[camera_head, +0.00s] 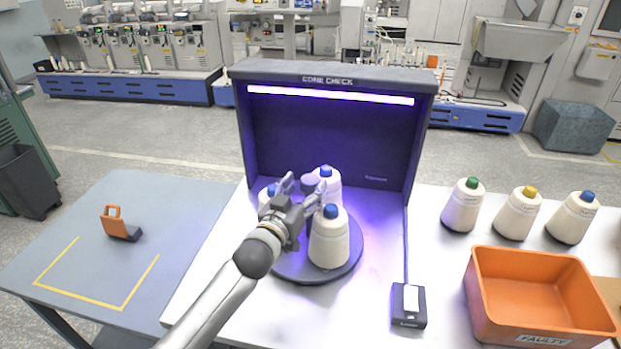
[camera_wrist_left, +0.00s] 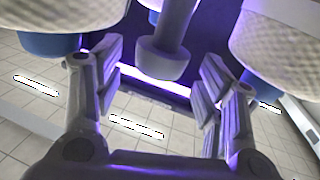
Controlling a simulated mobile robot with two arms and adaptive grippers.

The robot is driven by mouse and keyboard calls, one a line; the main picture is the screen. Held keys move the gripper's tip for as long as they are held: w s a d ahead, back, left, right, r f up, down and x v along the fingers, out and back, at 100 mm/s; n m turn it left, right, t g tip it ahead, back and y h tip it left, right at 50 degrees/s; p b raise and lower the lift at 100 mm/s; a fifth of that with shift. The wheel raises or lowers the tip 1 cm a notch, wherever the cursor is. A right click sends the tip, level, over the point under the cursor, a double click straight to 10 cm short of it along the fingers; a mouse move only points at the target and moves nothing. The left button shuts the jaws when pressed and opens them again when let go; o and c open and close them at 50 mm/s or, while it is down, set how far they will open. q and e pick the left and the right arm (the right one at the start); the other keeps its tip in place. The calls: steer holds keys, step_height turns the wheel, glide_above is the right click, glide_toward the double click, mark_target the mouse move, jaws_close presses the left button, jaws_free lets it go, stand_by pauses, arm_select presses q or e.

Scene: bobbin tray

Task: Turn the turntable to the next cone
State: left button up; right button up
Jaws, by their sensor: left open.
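The dark round turntable (camera_head: 285,266) stands in the lit cone check booth. It carries white yarn cones with blue tips: one in front (camera_head: 329,243), one behind (camera_head: 331,190) and one at the left (camera_head: 264,197), partly hidden by my gripper. A grey knob (camera_head: 310,181) rises among the cones. My left gripper (camera_head: 306,188) is open over the turntable. In the left wrist view the knob (camera_wrist_left: 163,62) shows between the open fingers (camera_wrist_left: 160,82), with a cone on each side (camera_wrist_left: 52,15) (camera_wrist_left: 282,40). I cannot tell whether the fingers touch it. My right gripper is out of view.
The booth (camera_head: 335,75) walls off the back. At the right stand cones with green (camera_head: 461,208), yellow (camera_head: 517,216) and blue (camera_head: 572,220) tips, behind an orange faulty bin (camera_head: 537,307). A switch box (camera_head: 409,318) lies in front. An orange-handled tool (camera_head: 116,224) is on the left table.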

arm_select(q)
steer(key=shift+x, duration=1.8)
